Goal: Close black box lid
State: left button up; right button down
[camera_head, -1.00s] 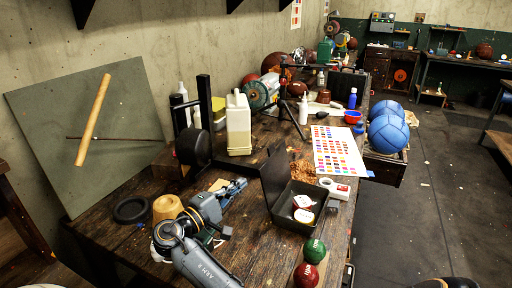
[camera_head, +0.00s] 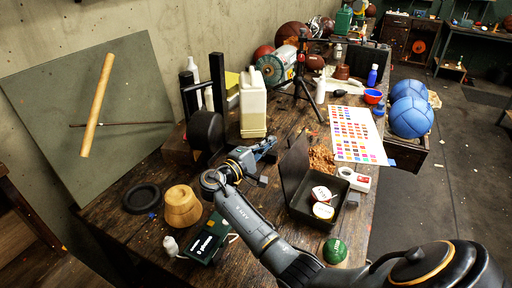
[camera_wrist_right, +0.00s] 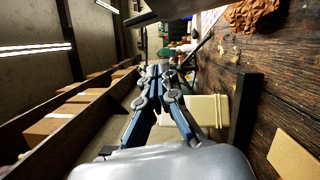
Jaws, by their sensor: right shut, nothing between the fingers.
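The black box (camera_head: 330,217) sits on the workbench with its lid (camera_head: 295,165) open, standing up along the box's left side. Two round red-and-white items lie inside the box. My right gripper (camera_head: 271,146) is shut and empty, a little left of the raised lid and in front of the cream jug (camera_head: 253,105). I cannot tell whether it touches the lid. In the right wrist view the shut fingertips (camera_wrist_right: 161,70) show with nothing between them, and the jug (camera_wrist_right: 205,110) is beside them. My left gripper is out of view.
A green ball (camera_head: 334,251) stands in front of the box, close to my right arm. A tape roll (camera_head: 354,179) and colour chart (camera_head: 357,135) lie to its right and behind.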

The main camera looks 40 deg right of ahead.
aim_at(295, 162)
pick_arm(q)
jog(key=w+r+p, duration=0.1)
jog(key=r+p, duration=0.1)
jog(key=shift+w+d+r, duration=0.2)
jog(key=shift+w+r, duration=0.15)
pick_arm(e)
jog(key=s, duration=0.1)
jog(key=s+d, duration=0.1)
jog(key=s+r, duration=0.1)
jog(key=shift+s+d, duration=0.2)
jog(key=shift+s, duration=0.1)
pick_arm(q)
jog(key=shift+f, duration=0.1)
pick_arm(e)
jog(key=shift+d, duration=0.1)
